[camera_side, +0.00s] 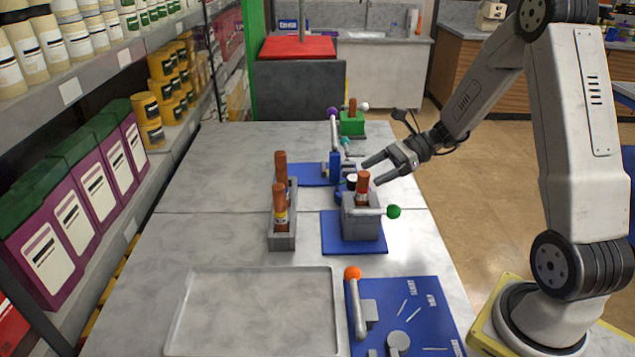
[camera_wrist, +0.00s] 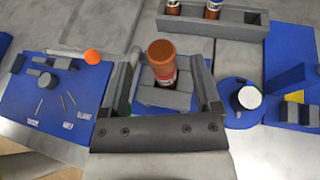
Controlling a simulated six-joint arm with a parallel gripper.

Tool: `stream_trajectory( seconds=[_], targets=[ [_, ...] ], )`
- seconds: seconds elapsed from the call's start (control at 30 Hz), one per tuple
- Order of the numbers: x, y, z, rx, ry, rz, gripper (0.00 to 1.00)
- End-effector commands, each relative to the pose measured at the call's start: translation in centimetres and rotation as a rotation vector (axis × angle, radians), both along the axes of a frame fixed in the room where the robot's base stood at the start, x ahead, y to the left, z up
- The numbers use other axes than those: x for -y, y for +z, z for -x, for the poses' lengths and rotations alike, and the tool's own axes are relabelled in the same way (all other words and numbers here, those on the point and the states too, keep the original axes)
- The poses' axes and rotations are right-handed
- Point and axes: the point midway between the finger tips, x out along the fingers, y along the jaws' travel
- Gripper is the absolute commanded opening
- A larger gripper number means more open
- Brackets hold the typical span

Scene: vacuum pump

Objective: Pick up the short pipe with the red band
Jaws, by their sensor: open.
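A short copper-brown pipe (camera_side: 362,187) with a red and white band stands upright in a grey clamp block (camera_side: 361,220) on a blue mat. In the wrist view the same pipe (camera_wrist: 160,52) rises from its block between my fingers, its red-banded lower part partly seen. My gripper (camera_side: 371,173) is open beside the pipe's upper end in the side view. In the wrist view my open gripper (camera_wrist: 167,72) has one finger on each side of the pipe, with gaps visible. Whether the fingers are level with the pipe cannot be told.
A grey rack (camera_side: 283,242) to the left holds brown pipes (camera_side: 279,203). The clamp has a green-knobbed lever (camera_side: 393,211). Behind are a blue fixture (camera_side: 336,168) and a green clamp (camera_side: 352,125). In front are an empty tray (camera_side: 250,310) and a blue panel with an orange-knobbed lever (camera_side: 352,272).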

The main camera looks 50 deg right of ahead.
Motion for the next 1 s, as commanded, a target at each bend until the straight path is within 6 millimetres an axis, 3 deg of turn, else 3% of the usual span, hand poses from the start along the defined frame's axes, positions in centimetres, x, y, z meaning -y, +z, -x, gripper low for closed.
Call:
stream_trajectory(
  seconds=[0.23,0.63,1.0],
  targets=[
    [-0.6,-0.3,-0.4,-0.001,0.003,0.001,0.81],
    [-3.8,-1.9,-2.3,-0.001,0.003,0.0,0.81],
    [-4.1,-2.0,-2.5,0.0,0.0,0.001,0.81]
  ],
)
